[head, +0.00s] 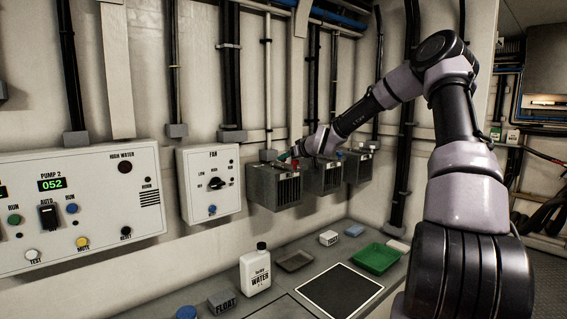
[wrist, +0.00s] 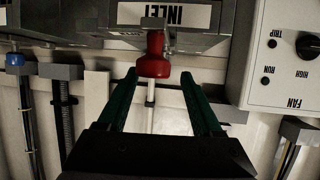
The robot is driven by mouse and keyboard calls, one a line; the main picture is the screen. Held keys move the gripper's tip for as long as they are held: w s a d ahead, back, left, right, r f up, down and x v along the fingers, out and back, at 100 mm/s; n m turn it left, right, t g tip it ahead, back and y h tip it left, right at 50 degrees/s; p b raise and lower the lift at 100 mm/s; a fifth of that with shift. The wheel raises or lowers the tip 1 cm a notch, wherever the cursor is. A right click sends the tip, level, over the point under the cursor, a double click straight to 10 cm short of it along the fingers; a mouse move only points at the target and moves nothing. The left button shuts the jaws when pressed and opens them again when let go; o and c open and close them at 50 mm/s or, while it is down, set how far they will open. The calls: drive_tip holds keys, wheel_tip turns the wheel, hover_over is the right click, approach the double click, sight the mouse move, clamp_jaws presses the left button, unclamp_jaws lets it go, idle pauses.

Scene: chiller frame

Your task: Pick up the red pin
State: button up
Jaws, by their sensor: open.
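The red pin (wrist: 154,58) shows in the wrist view, at the front of the grey box labelled INLET (wrist: 178,16), whose label reads upside down. My gripper (wrist: 160,77) has green fingers spread apart, with nothing held between them. The pin's rounded red end is just ahead of the fingertips, about midway between them. In the head view my gripper (head: 289,157) is at the top of the left grey box on the wall. The pin is too small and covered to make out clearly there.
The fan panel (head: 209,184) is left of the boxes; more grey boxes (head: 357,168) continue to the right.

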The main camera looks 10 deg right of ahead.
sight(283, 166)
drive_tip(key=x, duration=0.4)
drive_tip(key=shift+w+a+f, duration=0.15)
drive_tip(key=shift+a+f, duration=0.05)
clamp_jaws()
